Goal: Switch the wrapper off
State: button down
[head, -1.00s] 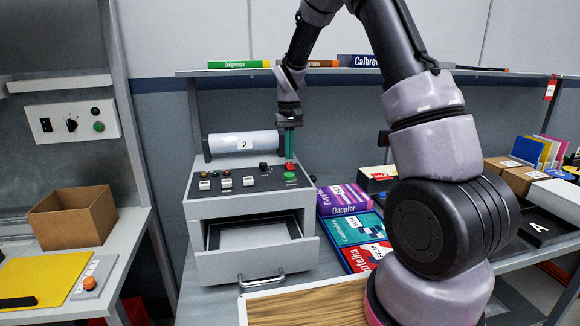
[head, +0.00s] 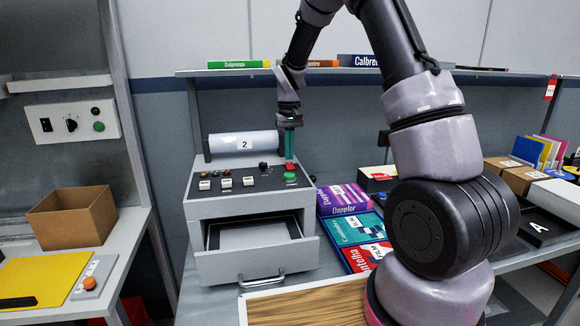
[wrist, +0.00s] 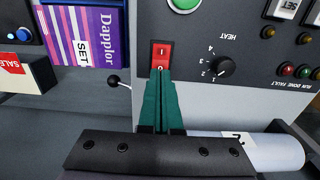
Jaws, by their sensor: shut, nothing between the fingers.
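The wrapper (head: 250,208) is a grey machine with a dark control panel on top, a roll marked 2 behind it and an open drawer in front. Its red rocker switch (wrist: 161,52), marked I and O, sits on the panel beside the black HEAT knob (wrist: 221,67); the switch also shows in the head view (head: 291,166). My gripper (wrist: 161,74) is shut and empty, with green fingers pointing down at the O end of the switch. The fingertips cover part of that end. I cannot tell whether they touch it. The gripper also shows in the head view (head: 289,156).
A green button (head: 290,177) is close in front of the switch. Several lamps and small white switches line the panel. Boxed goods (head: 345,198) stand close to the right. A shelf (head: 340,73) runs behind. A cardboard box (head: 72,215) stands on the left bench.

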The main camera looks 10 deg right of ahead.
aim_at(290, 164)
jog(key=shift+f, duration=0.9)
dwell(0.3)
jog(key=shift+r, duration=3.55)
jog(key=s+d+r+m+t+y, duration=0.1)
jog(key=s+d+r+m+t, duration=0.2)
jog(key=s+r, duration=1.15)
jog(key=s+d+r+t, duration=0.1)
jog(key=s+t, duration=0.1)
jog(key=s, duration=0.6)
jog(key=s+d+r+m+t+y, duration=0.1)
jog(key=s+r+t, duration=0.1)
jog(key=s, duration=0.5)
jog(key=shift+s+d+r, duration=0.25)
jog(key=shift+s+d, duration=0.1)
jog(key=shift+d, duration=0.05)
